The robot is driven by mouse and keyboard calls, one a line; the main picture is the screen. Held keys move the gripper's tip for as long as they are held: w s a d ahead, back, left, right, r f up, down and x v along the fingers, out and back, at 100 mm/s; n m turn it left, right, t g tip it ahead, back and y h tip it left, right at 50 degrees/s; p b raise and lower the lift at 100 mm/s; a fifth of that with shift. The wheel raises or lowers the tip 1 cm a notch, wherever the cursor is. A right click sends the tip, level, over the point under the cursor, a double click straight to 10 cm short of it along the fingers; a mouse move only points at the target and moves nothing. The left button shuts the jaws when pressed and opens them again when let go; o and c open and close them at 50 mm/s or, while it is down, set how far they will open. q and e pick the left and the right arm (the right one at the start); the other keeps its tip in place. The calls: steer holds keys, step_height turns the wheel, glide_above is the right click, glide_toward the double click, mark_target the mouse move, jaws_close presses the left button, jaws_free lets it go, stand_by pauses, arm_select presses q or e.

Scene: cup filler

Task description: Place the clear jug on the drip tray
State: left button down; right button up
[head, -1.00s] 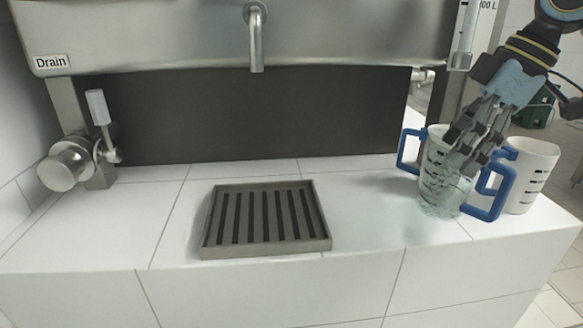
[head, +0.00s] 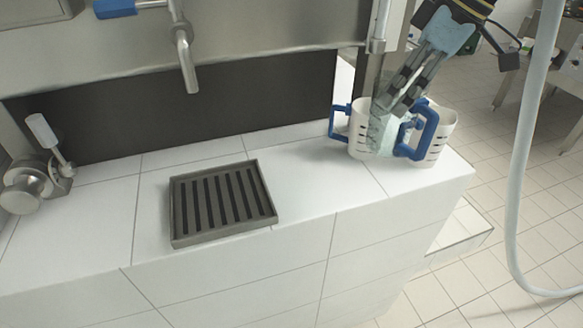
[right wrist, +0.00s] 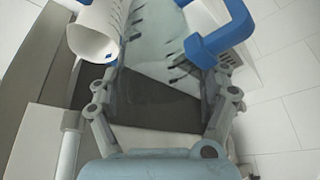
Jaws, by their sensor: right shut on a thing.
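The clear jug (head: 378,139) is at the right end of the white tiled ledge, among white jugs. My right gripper (head: 391,106) reaches down from above and is shut on it. In the right wrist view the clear jug (right wrist: 155,50) lies between the fingers, with a blue handle beside it. I cannot tell whether its base touches the ledge. The drip tray (head: 224,233), dark and slatted, lies empty on the ledge to the left, below the tap. My left gripper is not in view.
A white jug (head: 358,128) and another white jug (head: 441,133) stand close around the clear one. The tap (head: 187,65) hangs above the ledge. A drain valve (head: 30,185) is at far left. The ledge between tray and jugs is clear. A pale hose (head: 528,150) hangs at right.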

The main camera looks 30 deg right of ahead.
steer(key=shift+f, duration=0.2)
steer(key=w+a+f+b, duration=0.2)
steer(key=w+a+f, duration=0.2)
steer(key=w+f, duration=0.6)
steer(key=shift+w+a+f, duration=0.25)
steer(key=shift+a+f, duration=0.05)
steer(key=shift+f, duration=0.1)
steer(key=shift+f, duration=0.1)
steer(key=o, duration=1.1)
